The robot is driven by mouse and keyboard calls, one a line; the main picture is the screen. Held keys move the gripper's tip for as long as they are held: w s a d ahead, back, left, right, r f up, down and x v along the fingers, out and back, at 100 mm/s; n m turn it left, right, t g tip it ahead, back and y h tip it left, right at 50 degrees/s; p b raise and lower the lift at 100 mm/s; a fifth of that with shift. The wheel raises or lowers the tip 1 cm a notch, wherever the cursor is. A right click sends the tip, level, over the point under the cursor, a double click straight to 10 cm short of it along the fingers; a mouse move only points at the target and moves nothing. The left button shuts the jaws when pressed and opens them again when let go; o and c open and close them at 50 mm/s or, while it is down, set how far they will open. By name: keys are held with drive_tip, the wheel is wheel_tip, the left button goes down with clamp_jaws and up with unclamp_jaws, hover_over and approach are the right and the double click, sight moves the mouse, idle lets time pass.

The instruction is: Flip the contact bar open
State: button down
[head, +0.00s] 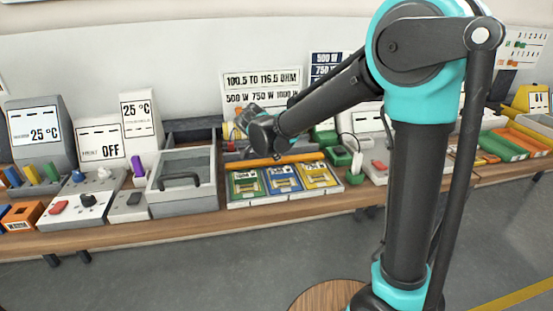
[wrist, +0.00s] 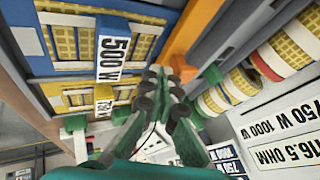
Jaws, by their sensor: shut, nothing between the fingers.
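The contact bar appears to be the long orange bar (head: 272,160), lying across the back edge of the three mesh panels in the head view. It also shows in the wrist view (wrist: 187,42), running up from the middle. My gripper (wrist: 167,72) is shut and empty in the wrist view, its fingertips beside the lower visible end of the orange bar. Whether they touch it I cannot tell. In the head view my wrist is above and behind the bar, and the fingers are not clearly visible.
Green, blue and yellow panels (head: 283,180) lie in front of the bar. Mesh rolls (wrist: 228,92) and white signs (wrist: 280,118) are to the right in the wrist view. A grey box with a handle (head: 181,183) stands left of the panels. A green block (head: 338,155) is at the right.

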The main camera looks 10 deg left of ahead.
drive_tip(key=shift+w+a, duration=0.1)
drive_tip(key=shift+w, duration=0.2)
drive_tip(key=w, duration=0.2)
drive_tip(key=w+a, duration=0.1)
drive_tip(key=w, duration=0.1)
drive_tip(key=shift+w+a, duration=0.15)
drive_tip(key=shift+a, duration=0.05)
drive_tip(key=shift+d, duration=0.1)
idle(0.3)
